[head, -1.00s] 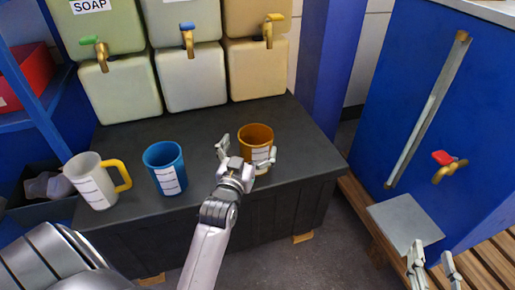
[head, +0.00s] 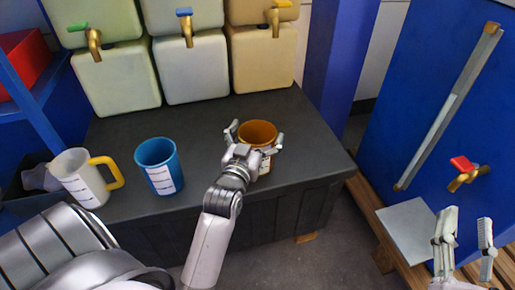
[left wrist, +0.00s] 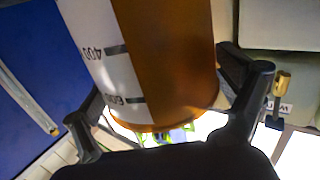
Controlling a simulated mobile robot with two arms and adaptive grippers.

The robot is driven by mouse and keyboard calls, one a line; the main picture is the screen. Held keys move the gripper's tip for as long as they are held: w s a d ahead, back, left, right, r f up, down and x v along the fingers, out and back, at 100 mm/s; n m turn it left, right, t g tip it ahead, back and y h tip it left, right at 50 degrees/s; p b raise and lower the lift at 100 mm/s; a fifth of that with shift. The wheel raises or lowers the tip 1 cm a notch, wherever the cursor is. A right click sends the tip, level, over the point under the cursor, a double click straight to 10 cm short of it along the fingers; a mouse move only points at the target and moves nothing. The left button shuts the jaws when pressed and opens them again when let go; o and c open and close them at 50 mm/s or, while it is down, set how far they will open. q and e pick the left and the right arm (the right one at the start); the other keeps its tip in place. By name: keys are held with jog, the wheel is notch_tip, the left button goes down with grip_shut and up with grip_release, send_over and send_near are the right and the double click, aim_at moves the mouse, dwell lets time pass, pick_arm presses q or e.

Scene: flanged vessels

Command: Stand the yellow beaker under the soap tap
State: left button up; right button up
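A clear beaker with a yellow handle (head: 82,178) stands upright at the left of the dark bench. An amber-orange beaker (head: 259,133) stands near its right front. My left gripper (head: 255,136) has a finger at each side of the amber beaker; whether they press on it I cannot tell. In the left wrist view the amber beaker (left wrist: 175,60), with its white scale, fills the space between the fingers. The soap tap (head: 94,38), with a green lever, is on the leftmost tank. My right gripper (head: 465,238) is open and empty at lower right.
A blue beaker (head: 158,163) stands between the other two. A blue-lever tap (head: 187,30) and a yellow-lever tap (head: 276,18) are on the neighbouring tanks. The bench (head: 200,118) is clear below the tanks. A red-lever tap (head: 466,172) is on the blue cabinet.

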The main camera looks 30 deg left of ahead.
pick_arm(q)
jog(key=c, duration=1.4)
jog(key=shift+r, duration=0.1)
jog(key=shift+c, duration=0.8)
